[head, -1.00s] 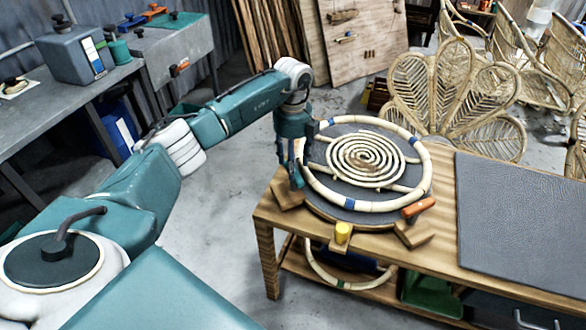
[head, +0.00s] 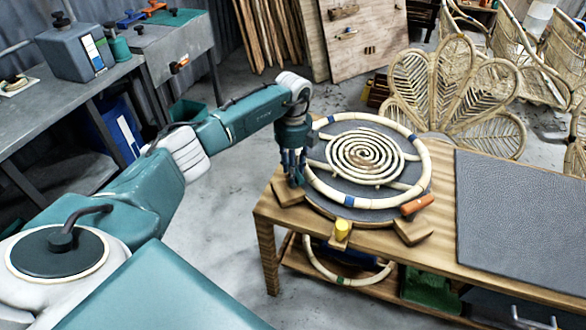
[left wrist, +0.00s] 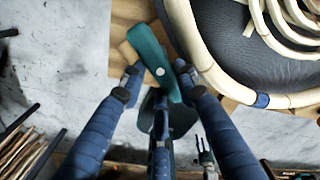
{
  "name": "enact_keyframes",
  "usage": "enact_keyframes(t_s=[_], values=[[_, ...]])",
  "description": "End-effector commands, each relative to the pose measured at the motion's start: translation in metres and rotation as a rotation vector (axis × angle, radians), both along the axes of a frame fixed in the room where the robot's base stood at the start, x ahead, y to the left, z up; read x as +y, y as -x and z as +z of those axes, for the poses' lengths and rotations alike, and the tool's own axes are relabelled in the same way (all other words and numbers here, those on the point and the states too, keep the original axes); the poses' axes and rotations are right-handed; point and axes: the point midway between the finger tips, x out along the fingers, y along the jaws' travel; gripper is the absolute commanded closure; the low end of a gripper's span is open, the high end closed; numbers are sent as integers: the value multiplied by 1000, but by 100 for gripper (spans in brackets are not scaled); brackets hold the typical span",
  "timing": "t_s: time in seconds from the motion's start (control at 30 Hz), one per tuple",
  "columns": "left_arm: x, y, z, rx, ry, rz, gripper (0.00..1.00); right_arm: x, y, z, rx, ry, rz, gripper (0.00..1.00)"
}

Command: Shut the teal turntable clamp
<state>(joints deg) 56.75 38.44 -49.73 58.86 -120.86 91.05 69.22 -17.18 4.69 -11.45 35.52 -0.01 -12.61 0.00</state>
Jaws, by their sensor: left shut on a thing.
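The teal clamp (left wrist: 150,55) shows in the left wrist view as a flat lever with a pale pivot dot. It lies diagonally beside the rattan ring (left wrist: 215,70), with a visible gap between them. In the head view, my left gripper (head: 294,178) points down at the left edge of the turntable (head: 345,188) and mostly hides the clamp. My right gripper is in neither view.
An orange clamp (head: 417,205) and a yellow clamp (head: 342,230) sit at the turntable's rim. A rattan spiral (head: 365,153) lies inside the ring. A dark mat (head: 525,220) covers the right of the wooden bench. Wicker chair backs stand behind.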

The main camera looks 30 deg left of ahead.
Motion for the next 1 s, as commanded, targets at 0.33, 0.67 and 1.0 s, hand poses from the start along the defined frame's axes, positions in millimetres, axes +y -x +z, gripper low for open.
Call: enact_keyframes(t_s=[0.33,0.67,1.0], values=[[2,0,-1,-1,0,-111,96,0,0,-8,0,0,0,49],[6,1,-1,-2,-1,-391,96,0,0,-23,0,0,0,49],[10,0,-1,-2,-1,-714,96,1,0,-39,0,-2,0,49]])
